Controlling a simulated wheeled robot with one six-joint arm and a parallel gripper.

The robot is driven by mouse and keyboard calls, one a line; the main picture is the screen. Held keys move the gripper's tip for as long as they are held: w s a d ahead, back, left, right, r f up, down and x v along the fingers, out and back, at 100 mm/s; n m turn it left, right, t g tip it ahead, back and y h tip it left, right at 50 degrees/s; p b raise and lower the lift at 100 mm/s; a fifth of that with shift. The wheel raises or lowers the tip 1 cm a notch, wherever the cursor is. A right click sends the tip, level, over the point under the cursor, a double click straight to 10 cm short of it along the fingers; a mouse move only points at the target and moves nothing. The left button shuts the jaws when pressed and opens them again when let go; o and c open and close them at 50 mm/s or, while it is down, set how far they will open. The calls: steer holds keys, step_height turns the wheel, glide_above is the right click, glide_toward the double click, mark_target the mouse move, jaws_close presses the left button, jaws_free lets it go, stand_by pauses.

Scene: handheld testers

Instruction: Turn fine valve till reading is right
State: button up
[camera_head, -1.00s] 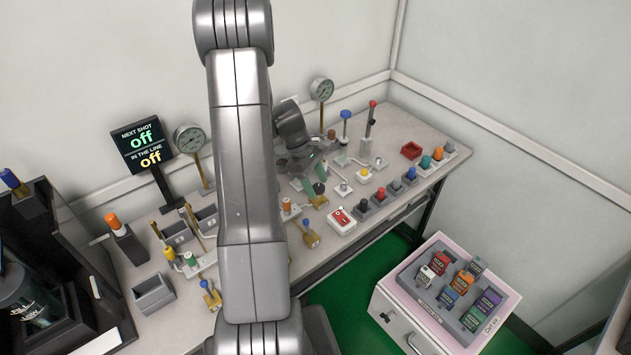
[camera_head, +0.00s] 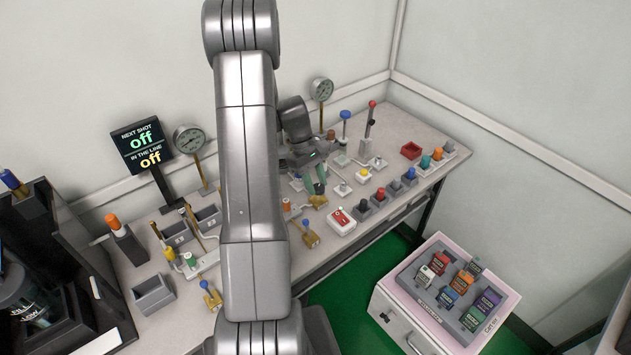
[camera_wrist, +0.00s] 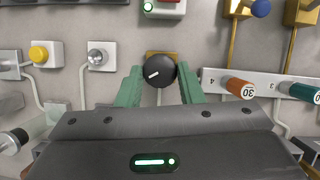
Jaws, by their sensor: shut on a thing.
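A black round knob (camera_wrist: 160,72) with a white pointer line sits on a brass valve body (camera_head: 319,201). In the wrist view my gripper (camera_wrist: 160,82) has its two green fingers on either side of the knob, shut on it. The pointer slants, its lower end to the left. In the head view my gripper (camera_head: 314,181) is low over the bench at this valve, and its fingers mostly hide the knob. Two round dial gauges, one at left (camera_head: 189,139) and one farther back (camera_head: 321,89), stand on brass stems; their needles are too small to read.
A black display (camera_head: 143,145) reads "next shot off" and "in the line off". An orange knob marked 30 (camera_wrist: 240,88) is close right of my fingers. A red-and-white switch box (camera_head: 341,221) and yellow button (camera_head: 363,174) are nearby. A drawer cabinet (camera_head: 440,300) stands front right.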

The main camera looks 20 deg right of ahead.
steer(key=m, duration=0.2)
steer(key=m+y, duration=0.1)
steer(key=m, duration=0.1)
steer(key=m+y, duration=0.1)
steer(key=shift+d+m, duration=0.25)
steer(key=shift+m, duration=0.15)
steer(key=m+y, duration=0.2)
steer(key=m, duration=0.2)
steer(key=shift+d+m, duration=0.15)
steer(key=shift+m, duration=0.25)
steer(key=o, duration=1)
steer(key=shift+c, duration=0.2)
steer(key=b+v, duration=0.1)
steer(key=v, duration=1.3)
steer(key=shift+d, duration=0.2)
steer(key=shift+f, duration=0.15)
